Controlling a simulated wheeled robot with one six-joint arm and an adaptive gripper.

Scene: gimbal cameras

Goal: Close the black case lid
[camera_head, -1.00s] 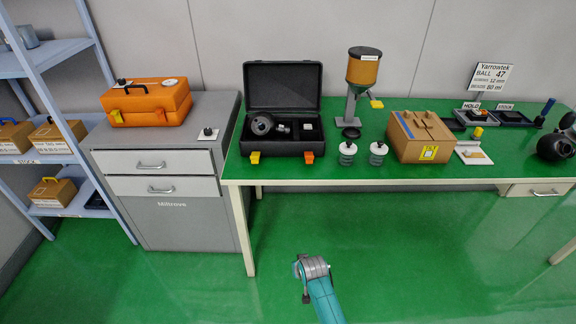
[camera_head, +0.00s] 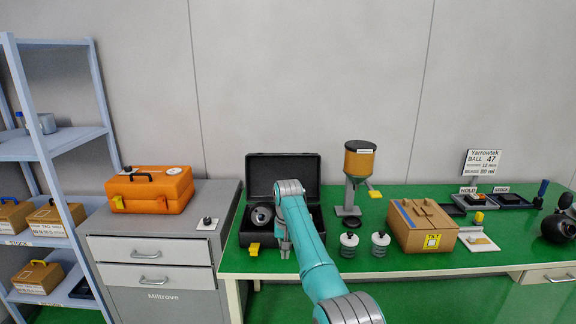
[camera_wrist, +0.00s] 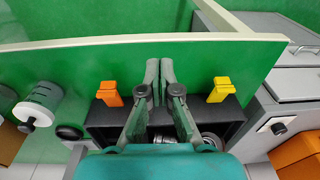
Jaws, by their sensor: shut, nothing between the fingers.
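The black case (camera_head: 254,178) stands on the green table with its lid raised upright at the back. In the head view my arm crosses in front of it and hides the middle and right of its inside. A round grey and black gimbal camera (camera_head: 262,214) lies in the left of the case. A yellow latch (camera_head: 254,248) shows at the front left. My gripper (camera_wrist: 159,68) is shut and empty, over the case's front side.
An orange case (camera_head: 150,190) sits on the grey drawer cabinet (camera_head: 150,252) at left. Two white and black jars (camera_head: 380,244), a dispenser (camera_head: 357,170) and a cardboard box (camera_head: 422,228) stand right of the black case. A blue shelf (camera_head: 62,145) is far left.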

